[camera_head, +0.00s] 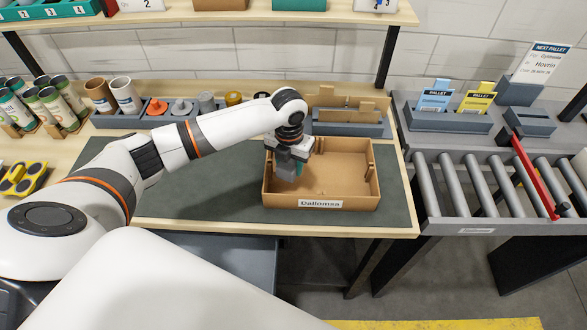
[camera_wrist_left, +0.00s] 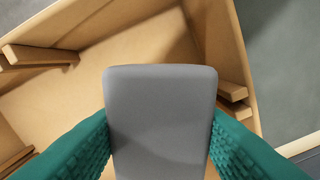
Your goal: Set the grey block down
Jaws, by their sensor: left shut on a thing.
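The grey block (camera_wrist_left: 161,115) is held between the green fingers of my left gripper (camera_wrist_left: 160,135) in the left wrist view. In the head view the grey block (camera_head: 286,170) and my left gripper (camera_head: 294,165) are over the left part of an open cardboard box (camera_head: 322,201) labelled "Dallomsa". The box floor shows past the block, and whether the block touches it I cannot tell. My right gripper is in neither view.
The box stands on a dark mat (camera_head: 200,190) at the table's front right. Behind it is a grey holder (camera_head: 345,128) with cardboard pieces. A roller conveyor (camera_head: 480,185) with a red bar (camera_head: 535,178) is to the right. Mat left of the box is clear.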

